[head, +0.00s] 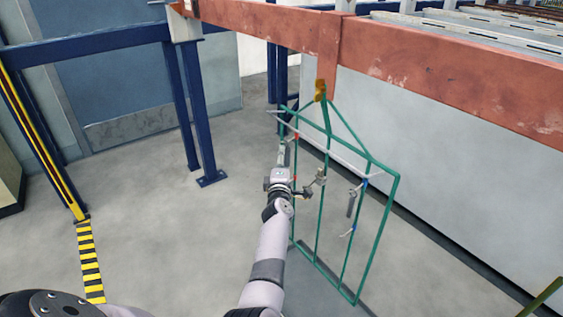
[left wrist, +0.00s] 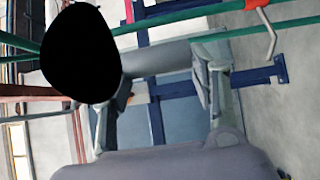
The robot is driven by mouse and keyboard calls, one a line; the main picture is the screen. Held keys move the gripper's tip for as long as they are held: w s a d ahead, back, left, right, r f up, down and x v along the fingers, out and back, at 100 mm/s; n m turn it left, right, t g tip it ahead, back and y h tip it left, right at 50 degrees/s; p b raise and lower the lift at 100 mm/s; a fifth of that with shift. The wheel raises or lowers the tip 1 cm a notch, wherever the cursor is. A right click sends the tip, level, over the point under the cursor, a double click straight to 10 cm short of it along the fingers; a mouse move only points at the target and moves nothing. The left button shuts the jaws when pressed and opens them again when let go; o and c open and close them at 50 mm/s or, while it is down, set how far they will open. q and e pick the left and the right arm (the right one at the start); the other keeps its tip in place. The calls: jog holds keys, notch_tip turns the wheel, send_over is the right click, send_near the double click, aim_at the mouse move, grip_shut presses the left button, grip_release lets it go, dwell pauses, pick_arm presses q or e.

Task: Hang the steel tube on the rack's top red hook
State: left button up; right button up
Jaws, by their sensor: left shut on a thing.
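The green rack (head: 380,235) hangs from a yellow bracket under the red beam. My left arm reaches up to its left side, and the left gripper (head: 281,162) is near the rack's upper left part. In the left wrist view the gripper's fingers (left wrist: 165,92) are shut on the grey steel tube (left wrist: 168,62), which lies across between them. A black shape hides the tube's left part there. A red hook (head: 296,135) is on the rack's upper left, above the gripper. An orange-red hook (left wrist: 264,32) shows at the wrist view's upper right. My right gripper is out of view.
Blue-tipped hooks (head: 365,184) sit on the rack's right side, with a grey part (head: 350,204) near them. Blue posts (head: 195,110) stand behind on the left. A white wall (head: 460,190) is behind the rack. The floor (head: 165,225) to the left is clear.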

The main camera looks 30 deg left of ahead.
pick_arm(q)
jog(key=o, duration=1.4)
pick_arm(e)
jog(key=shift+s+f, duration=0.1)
